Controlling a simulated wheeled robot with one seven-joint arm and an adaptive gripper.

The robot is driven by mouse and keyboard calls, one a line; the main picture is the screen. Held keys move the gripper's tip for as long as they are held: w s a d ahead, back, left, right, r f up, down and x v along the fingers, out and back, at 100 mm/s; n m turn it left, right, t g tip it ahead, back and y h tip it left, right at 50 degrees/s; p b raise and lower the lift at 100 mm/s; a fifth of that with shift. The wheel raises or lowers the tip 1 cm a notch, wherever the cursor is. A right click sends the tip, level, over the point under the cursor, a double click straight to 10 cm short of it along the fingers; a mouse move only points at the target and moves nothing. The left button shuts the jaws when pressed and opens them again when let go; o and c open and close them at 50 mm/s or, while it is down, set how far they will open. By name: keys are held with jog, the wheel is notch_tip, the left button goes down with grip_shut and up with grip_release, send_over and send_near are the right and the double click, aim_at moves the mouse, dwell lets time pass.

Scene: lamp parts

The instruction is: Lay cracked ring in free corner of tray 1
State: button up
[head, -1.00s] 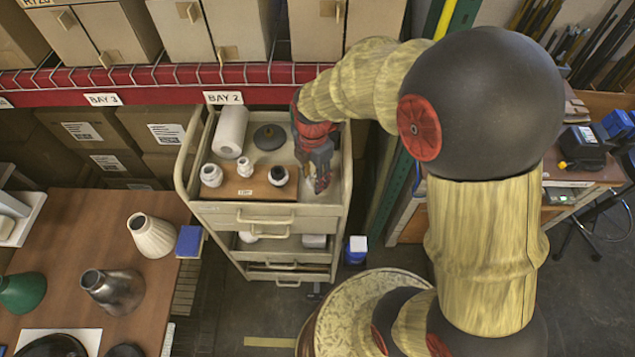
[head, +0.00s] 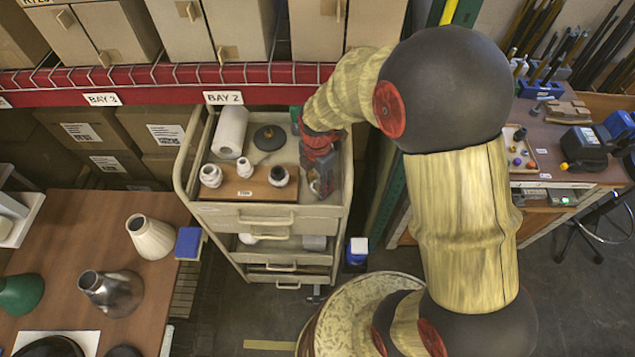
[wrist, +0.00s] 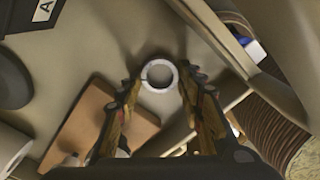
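A pale ring (wrist: 147,84) shows in the wrist view between my fingertips, with a small dark mark on its left side that may be the crack. It appears to lie flat on the beige top of the cart (head: 208,215). My gripper (wrist: 160,82) points down over it, fingers apart, with a narrow gap visible on each side of the ring. In the head view my gripper (head: 320,184) is over the right front part of the cart top and hides the ring. I cannot tell which surface is tray 1.
A brown board (head: 243,190) with several white fittings lies left of my gripper. A white roll (head: 231,131) and a dark round base (head: 269,137) are behind it. The cart has raised rims. A table with lampshades (head: 152,236) stands at the left.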

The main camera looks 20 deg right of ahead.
jog(key=o, duration=0.4)
jog(key=shift+r, duration=0.1)
jog(key=s+r+m+t+p, duration=0.1)
jog(key=s+r+m, duration=0.3)
jog(key=r, duration=0.7)
jog(key=s+r+m+t+p, duration=0.15)
jog(key=r+m, duration=0.35)
jog(key=r, duration=0.7)
jog(key=s+r+m+t, duration=0.3)
jog(key=s+r+m, duration=0.3)
jog(key=s+m, duration=0.5)
jog(key=shift+s+m+b, duration=0.15)
jog(key=shift+m+b, duration=0.2)
jog(key=shift+m, duration=0.75)
notch_tip(320, 180, down, 6)
jog(key=b, duration=0.6)
